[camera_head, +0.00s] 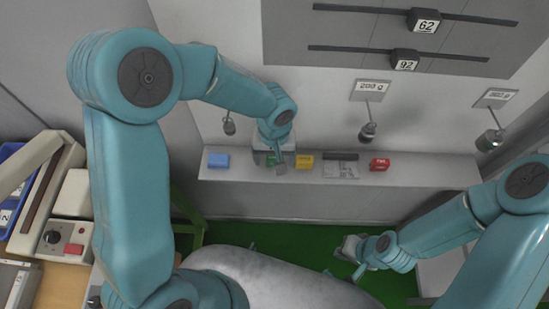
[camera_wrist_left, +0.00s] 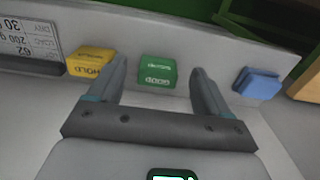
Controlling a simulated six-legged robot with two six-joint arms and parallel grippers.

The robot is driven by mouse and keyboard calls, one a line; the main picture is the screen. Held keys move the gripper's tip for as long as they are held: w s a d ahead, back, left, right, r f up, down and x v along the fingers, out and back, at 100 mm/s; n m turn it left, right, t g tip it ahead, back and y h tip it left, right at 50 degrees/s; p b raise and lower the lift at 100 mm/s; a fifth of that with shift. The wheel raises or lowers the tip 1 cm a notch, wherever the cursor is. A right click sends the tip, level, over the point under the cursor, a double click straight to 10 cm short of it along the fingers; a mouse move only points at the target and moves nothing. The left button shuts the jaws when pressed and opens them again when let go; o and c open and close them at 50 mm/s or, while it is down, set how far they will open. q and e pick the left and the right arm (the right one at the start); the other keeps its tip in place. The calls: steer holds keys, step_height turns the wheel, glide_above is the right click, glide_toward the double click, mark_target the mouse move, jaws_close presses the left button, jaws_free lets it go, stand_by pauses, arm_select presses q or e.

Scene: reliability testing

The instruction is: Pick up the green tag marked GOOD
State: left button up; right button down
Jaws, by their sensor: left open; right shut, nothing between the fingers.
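The green tag (camera_wrist_left: 157,72) marked GOOD sits on the grey ledge and shows between the fingers of my left gripper in the left wrist view. Its lettering is upside down there. My left gripper (camera_wrist_left: 158,78) is open, with one finger on each side of the tag and visible gaps to both. In the head view my left gripper (camera_head: 271,163) is over the ledge and mostly covers the green tag (camera_head: 270,158). My right gripper (camera_head: 350,250) is shut and empty, low in front of the ledge.
A yellow HOLD block (camera_wrist_left: 91,62) and a blue block (camera_wrist_left: 258,83) flank the green tag. A red block (camera_head: 379,164) and a printed plate (camera_head: 341,168) lie further right on the ledge (camera_head: 430,175). Weights hang above, including one under a 200 g label (camera_head: 368,131).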

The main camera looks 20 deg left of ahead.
arm_select(q)
steer(key=shift+w+f, duration=0.2)
steer(key=shift+f, duration=0.4)
steer(key=shift+w+f, duration=0.2)
steer(key=shift+f, duration=0.35)
steer(key=shift+s+r, duration=0.1)
steer(key=shift+s, duration=0.05)
steer(key=shift+s+r, duration=0.1)
steer(key=shift+s, duration=0.05)
steer(key=shift+c, duration=0.9)
steer(key=c, duration=0.9)
steer(key=shift+o, duration=0.2)
